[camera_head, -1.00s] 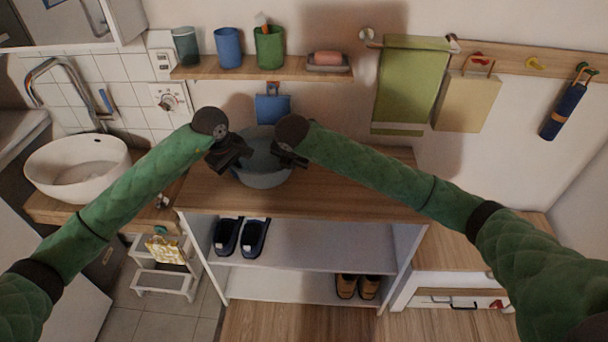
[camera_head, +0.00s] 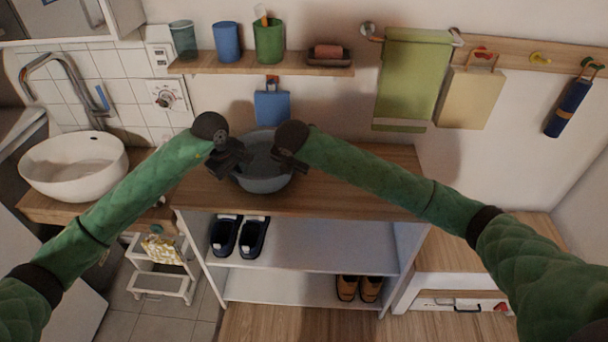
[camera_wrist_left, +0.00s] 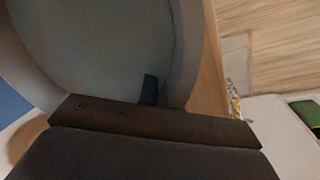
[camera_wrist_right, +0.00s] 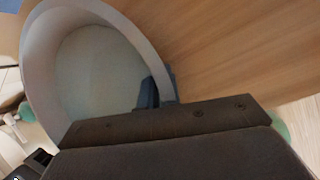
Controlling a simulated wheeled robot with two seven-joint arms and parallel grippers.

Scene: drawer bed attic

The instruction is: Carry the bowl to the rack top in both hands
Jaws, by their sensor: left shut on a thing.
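The grey bowl (camera_head: 264,184) is over the wooden rack top (camera_head: 340,196), towards its left half, and looks upright. I cannot tell whether its base touches the wood. My left gripper (camera_head: 238,165) is shut on the bowl's left rim; in the left wrist view a dark finger (camera_wrist_left: 149,90) shows inside the bowl (camera_wrist_left: 90,50). My right gripper (camera_head: 278,160) is at the right rim; in the right wrist view the bowl's wall (camera_wrist_right: 140,40) passes between its two fingers (camera_wrist_right: 160,90), and it looks shut on it. The bowl's far outer side is hidden.
A wall shelf (camera_head: 215,68) with cups and a soap dish is above and behind the bowl. A blue thing (camera_head: 272,108) hangs just behind it. A white basin (camera_head: 75,165) stands left. The rack top's right part is clear. Shoes (camera_head: 240,236) are on the shelves below.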

